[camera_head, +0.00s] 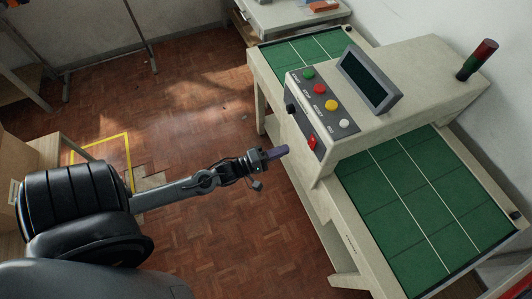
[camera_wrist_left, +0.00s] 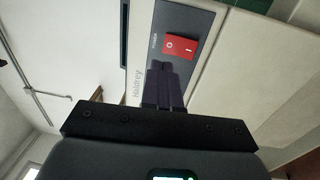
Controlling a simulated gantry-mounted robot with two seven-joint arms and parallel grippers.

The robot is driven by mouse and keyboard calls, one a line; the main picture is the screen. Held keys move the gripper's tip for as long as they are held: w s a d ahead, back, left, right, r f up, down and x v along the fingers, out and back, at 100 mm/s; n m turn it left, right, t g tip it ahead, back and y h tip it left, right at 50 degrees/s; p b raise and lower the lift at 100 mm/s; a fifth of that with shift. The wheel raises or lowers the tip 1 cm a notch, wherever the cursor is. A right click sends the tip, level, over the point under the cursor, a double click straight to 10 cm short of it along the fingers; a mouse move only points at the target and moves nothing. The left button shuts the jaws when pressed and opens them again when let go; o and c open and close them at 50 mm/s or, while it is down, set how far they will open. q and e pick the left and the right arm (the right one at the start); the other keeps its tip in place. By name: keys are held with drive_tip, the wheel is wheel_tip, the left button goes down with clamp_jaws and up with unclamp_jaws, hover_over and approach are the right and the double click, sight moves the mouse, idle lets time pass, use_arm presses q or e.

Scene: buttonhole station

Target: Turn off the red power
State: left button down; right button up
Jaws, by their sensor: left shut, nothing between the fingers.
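The red power rocker switch (camera_head: 312,142) sits at the lower end of the dark control panel on the machine's sloped face. In the left wrist view the red switch (camera_wrist_left: 181,47) shows "O" and "I" marks, with a label beside it. My left gripper (camera_head: 281,152) is shut and empty, to the left of the switch and apart from it in the head view. In the left wrist view its dark fingertips (camera_wrist_left: 163,69) point toward the panel just short of the switch. Whether they touch the panel cannot be told. My right gripper is not in view.
The panel also holds green (camera_head: 309,73), red (camera_head: 320,88), yellow (camera_head: 331,105) and white (camera_head: 342,122) buttons and a black knob (camera_head: 291,108). A screen (camera_head: 366,80) and signal tower (camera_head: 478,59) stand on the machine. Green belts (camera_head: 425,205) flank it.

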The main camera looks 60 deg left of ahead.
use_arm(q)
drive_tip(key=v, duration=0.2)
drive_tip(key=r+v, duration=0.1)
drive_tip(key=v, duration=0.1)
drive_tip(key=shift+s, duration=0.45)
drive_tip(key=shift+w, duration=0.1)
drive_tip(key=w+d+r+m+g+y, duration=0.2)
drive_tip(key=d+r+m+g, duration=0.15)
drive_tip(key=d, duration=0.75)
drive_tip(key=s+d+f+m+g+y, duration=0.15)
drive_tip(key=s+f+m+g, duration=0.25)
drive_tip(key=s+m+g, duration=0.8)
wheel_tip(320, 180, up, 23)
drive_tip(key=m+p, duration=0.2)
drive_tip(key=p, duration=2.1)
drive_tip(key=shift+s+f, duration=0.2)
drive_tip(key=shift+s, duration=0.25)
drive_tip(key=shift+d+t, duration=0.1)
drive_tip(key=shift+t, duration=0.15)
